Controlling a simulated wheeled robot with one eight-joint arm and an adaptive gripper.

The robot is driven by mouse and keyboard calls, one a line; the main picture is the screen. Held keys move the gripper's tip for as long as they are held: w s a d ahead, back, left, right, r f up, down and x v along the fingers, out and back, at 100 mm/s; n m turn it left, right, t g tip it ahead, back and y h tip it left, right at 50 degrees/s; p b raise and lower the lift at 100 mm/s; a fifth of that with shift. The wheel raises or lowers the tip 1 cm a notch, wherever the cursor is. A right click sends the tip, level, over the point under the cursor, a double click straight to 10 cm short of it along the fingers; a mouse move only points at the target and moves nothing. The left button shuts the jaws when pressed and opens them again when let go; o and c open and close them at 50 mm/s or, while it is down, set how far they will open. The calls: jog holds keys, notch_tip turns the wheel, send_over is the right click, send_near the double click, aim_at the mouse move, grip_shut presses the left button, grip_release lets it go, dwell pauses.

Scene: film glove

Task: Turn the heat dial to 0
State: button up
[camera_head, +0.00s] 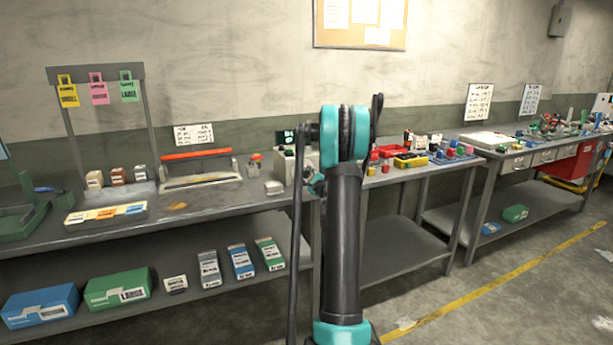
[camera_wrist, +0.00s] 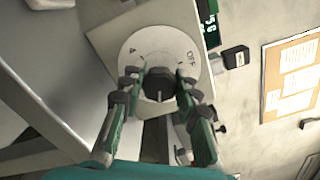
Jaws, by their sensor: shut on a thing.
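The heat dial's dark knob (camera_wrist: 158,86) sits on a round white plate (camera_wrist: 150,45) in the wrist view. The plate reads "OFF" at its right and has another small mark at its left. A pale line shows on the lower part of the knob; I cannot tell which mark it points to. My gripper (camera_wrist: 160,79) has one finger on each side of the knob and is shut on it. The dial belongs to a beige box (camera_head: 283,166) on the bench in the head view. There my arm hides the dial side of the box.
A dark display with green digits (camera_wrist: 209,22) is beside the dial plate. The grey bench (camera_head: 230,202) holds a red-handled sealer (camera_head: 198,170) to the left. Red and yellow items (camera_head: 410,160) stand to the right. A notice board (camera_wrist: 291,78) hangs on the wall.

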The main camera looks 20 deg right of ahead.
jog(key=n, duration=0.5)
jog(key=shift+n, duration=0.3)
jog(key=n, duration=0.5)
jog(key=shift+f, duration=0.15)
jog(key=n, duration=1.1)
jog(key=shift+f, duration=0.1)
jog(key=shift+d+n, duration=0.1)
jog(key=shift+n, duration=0.3)
jog(key=o, duration=1.2)
jog(key=shift+s, duration=0.1)
